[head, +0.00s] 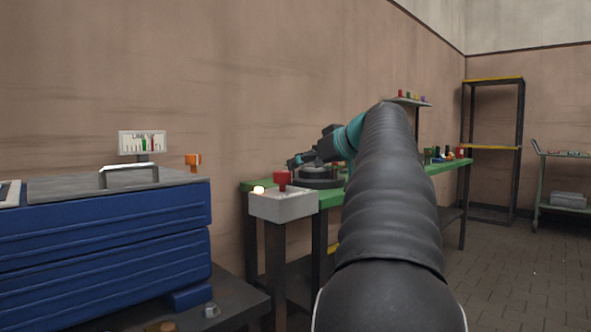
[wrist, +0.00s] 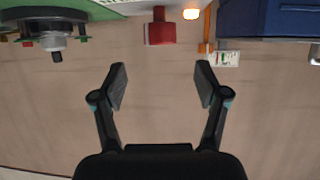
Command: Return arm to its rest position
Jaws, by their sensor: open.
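My arm reaches forward across the right half of the head view, dark with teal joints. My gripper (head: 297,161) is at its far end, in front of the wall and above the green bench (head: 450,167). In the wrist view, which looks upside down, my gripper (wrist: 162,75) has its two fingers spread wide with only the brown wall between them. It is empty and touches nothing that I can see. A red knob or button (wrist: 160,28) lies beyond the fingertips, clear of them; it also shows in the head view (head: 283,178).
The red knob sits on a pale box (head: 283,204) on a post, beside a lit lamp (head: 259,190). A dark round fixture (head: 318,182) stands on the bench. A blue tool chest (head: 100,240) is at left, a rack (head: 492,147) at far right.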

